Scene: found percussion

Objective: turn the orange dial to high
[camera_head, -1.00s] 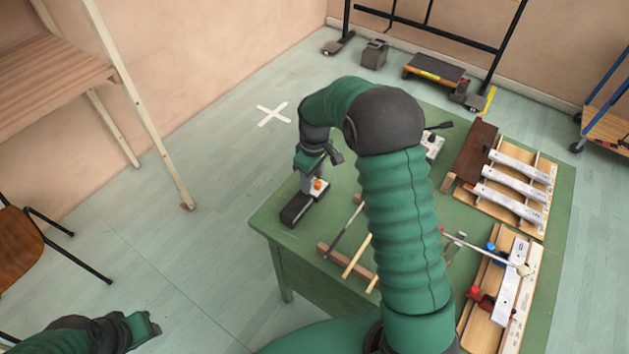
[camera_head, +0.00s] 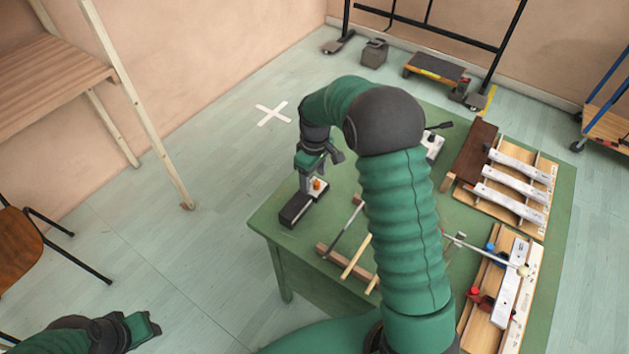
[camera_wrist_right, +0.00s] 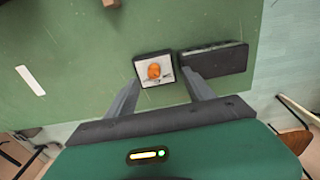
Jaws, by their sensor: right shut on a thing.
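The orange dial (camera_head: 317,184) sits on a small white-topped box at the near left corner of the green table. In the right wrist view the dial (camera_wrist_right: 154,71) shows between the fingers. The dial's markings are too small to read. My left gripper (camera_head: 143,328) is at the lower left, away from the table, and its jaws are unclear.
A black block (camera_head: 295,210) adjoins the dial box. Wooden sticks (camera_head: 355,257) lie to the right. Boards with white bars (camera_head: 515,180) and a board with red and blue knobs (camera_head: 490,290) stand farther right. My right arm hides the table's middle.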

